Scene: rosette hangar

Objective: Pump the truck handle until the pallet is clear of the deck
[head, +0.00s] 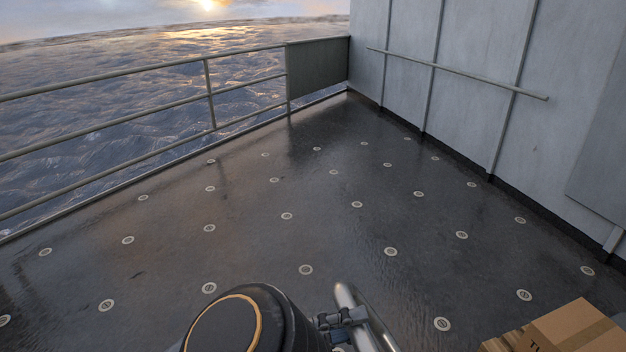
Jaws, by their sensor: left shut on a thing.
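The truck handle (346,296) shows at the bottom centre as a pale metal bar with a curved end; its lower part runs out of the frame. My left gripper (345,319) is at the bar, shut on it, partly hidden behind my dark arm link. At the bottom right corner a brown cardboard box (572,331) shows its top and part of a side. Whether the pallet touches the deck is hidden. My right gripper is out of view.
The dark, wet-looking deck (250,240) has several round pale fittings set in it and is otherwise clear ahead. A metal railing (208,93) runs along the left, with rough water beyond. A grey wall (470,60) with a horizontal rail (455,72) closes the right side.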

